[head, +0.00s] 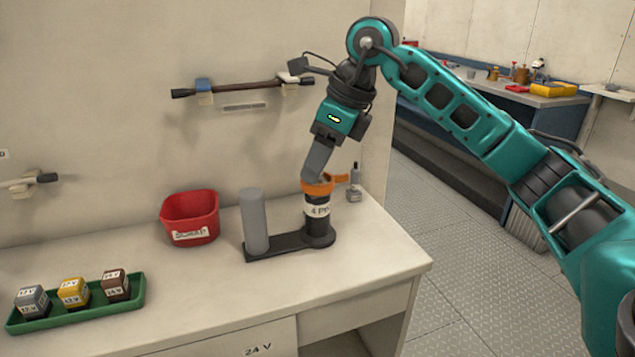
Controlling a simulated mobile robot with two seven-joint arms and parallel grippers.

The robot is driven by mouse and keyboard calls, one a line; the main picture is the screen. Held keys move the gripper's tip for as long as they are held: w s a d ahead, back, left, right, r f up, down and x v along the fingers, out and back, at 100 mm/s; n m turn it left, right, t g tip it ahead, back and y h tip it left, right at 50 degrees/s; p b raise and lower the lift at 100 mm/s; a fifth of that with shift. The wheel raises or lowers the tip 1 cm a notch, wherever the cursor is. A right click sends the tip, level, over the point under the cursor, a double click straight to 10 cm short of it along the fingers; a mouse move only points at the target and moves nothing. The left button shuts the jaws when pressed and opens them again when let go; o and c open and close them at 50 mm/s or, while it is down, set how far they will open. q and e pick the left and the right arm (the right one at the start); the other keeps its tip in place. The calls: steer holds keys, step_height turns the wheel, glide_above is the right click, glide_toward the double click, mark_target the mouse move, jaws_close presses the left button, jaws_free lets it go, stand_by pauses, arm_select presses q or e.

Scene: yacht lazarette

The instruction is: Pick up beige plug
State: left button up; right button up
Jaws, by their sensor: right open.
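I cannot make out a beige plug in the head view. My right gripper (317,178) comes down from above onto the orange ring (326,186) on top of a black cylinder (318,230) with a white label, apparently reading "4 PIN". The grey fingers point down at the ring and hide part of its top. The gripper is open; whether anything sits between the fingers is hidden. The black cylinder stands upright on a dark base plate (284,244), to the right of a plain grey post (254,220). My left gripper is not in view.
A red scrap bin (190,218) stands left of the post. A green tray (75,312) holds grey, yellow and brown blocks at front left. A small grey bottle (354,188) stands behind the cylinder. A rod (245,88) hangs on the wall. The counter's front right is clear.

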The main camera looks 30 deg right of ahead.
steer(key=shift+f, duration=0.15)
steer(key=shift+c, duration=0.2)
jaws_close()
stand_by(0.4)
